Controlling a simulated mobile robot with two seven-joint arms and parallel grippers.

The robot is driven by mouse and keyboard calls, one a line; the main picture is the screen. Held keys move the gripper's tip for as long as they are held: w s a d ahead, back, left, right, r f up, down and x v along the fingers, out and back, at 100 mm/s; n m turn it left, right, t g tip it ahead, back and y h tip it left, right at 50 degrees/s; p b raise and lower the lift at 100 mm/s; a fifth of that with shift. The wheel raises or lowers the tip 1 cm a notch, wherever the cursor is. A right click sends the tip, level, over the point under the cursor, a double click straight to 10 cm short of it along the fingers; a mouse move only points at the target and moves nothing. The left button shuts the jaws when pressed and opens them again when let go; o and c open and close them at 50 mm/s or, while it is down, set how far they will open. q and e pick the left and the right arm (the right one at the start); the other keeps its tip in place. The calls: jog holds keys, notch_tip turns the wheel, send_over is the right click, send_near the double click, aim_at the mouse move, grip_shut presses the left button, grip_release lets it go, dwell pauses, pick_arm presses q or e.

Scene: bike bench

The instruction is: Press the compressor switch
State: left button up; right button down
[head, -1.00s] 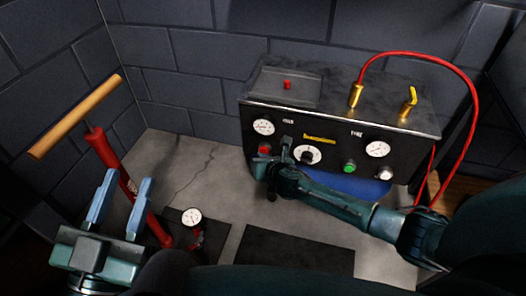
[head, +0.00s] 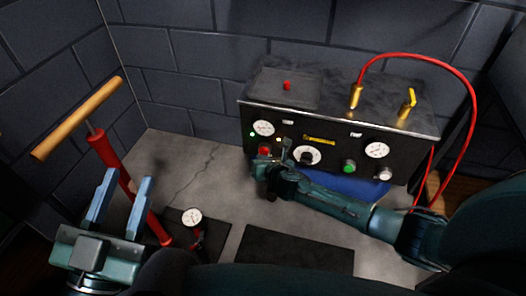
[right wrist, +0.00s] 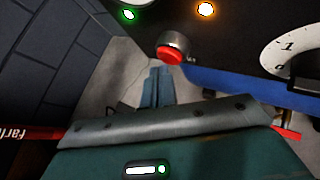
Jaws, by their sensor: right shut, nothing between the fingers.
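The black compressor (head: 325,128) stands at the back, with gauges, a dial and buttons on its front panel. Its red button (head: 264,150) is at the panel's lower left and also shows in the right wrist view (right wrist: 170,53). A green light (right wrist: 129,15) and an orange light (right wrist: 206,9) glow above it. My right gripper (head: 268,168) is shut and empty, just below the red button; its fingertips (right wrist: 158,70) show a small gap from it. My left gripper (head: 127,178) is open and empty at the lower left.
A red hand pump (head: 117,170) with a wooden handle and a gauge (head: 191,217) stands by the left gripper. A red hose (head: 440,64) loops over the compressor's right side. A green button (head: 349,167) is on the panel's right. A dark mat (head: 295,252) lies in front.

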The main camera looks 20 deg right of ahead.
jog(key=shift+s+a, duration=0.15)
jog(key=shift+s+a+p, duration=0.4)
jog(key=shift+s+a, duration=0.15)
jog(key=shift+s, duration=0.25)
jog(key=shift+s+a+p, duration=0.35)
jog(key=shift+s+a, duration=0.2)
jog(key=shift+s, duration=0.3)
jog(key=shift+s+a+p, duration=0.4)
jog(key=shift+s+a, duration=0.15)
jog(key=shift+s, duration=0.25)
